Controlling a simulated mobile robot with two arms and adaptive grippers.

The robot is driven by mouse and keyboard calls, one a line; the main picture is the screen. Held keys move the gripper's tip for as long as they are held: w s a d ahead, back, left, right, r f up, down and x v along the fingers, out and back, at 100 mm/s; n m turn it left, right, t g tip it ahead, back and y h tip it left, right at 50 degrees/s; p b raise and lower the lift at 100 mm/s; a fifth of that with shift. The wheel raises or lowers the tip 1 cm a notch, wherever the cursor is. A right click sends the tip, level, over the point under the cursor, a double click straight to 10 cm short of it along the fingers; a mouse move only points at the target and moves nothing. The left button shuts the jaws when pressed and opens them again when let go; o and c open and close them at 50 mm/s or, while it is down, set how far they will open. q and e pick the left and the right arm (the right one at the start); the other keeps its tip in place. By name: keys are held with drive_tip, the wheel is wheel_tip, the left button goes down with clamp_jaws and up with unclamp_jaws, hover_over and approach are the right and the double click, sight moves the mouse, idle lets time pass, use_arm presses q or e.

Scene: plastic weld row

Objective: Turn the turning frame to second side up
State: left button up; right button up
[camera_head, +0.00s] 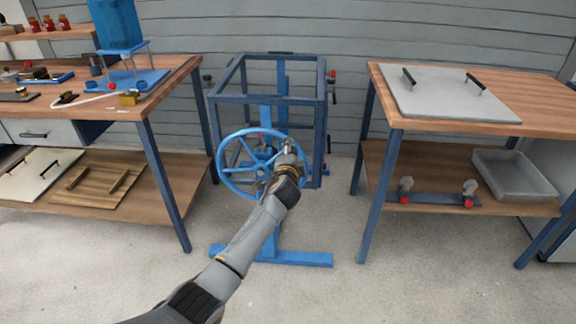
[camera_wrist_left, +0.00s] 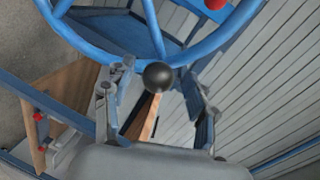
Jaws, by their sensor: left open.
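The turning frame (camera_head: 230,98) is a dark blue open box frame on a bright blue stand between two tables. Its blue handwheel (camera_head: 222,170) faces me, and the wheel's rim also fills the top of the left wrist view (camera_wrist_left: 92,49). A black ball knob (camera_wrist_left: 158,75) sits at the rim. My left gripper (camera_head: 288,147) reaches the right side of the wheel, its arm hiding part of the wheel and stand. In the wrist view its fingers (camera_wrist_left: 160,88) are spread on either side of the knob, with no grip on it visible. My right gripper is out of view.
A wooden table (camera_head: 178,82) with a blue fixture (camera_head: 135,78) stands left. Another table (camera_head: 545,95) at right carries a grey panel (camera_head: 440,95) with two black handles. A grey tray (camera_head: 512,178) lies on its lower shelf. The floor in front is clear.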

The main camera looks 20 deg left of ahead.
use_arm(q)
drive_tip(key=v, duration=1)
drive_tip(key=shift+s, duration=0.15)
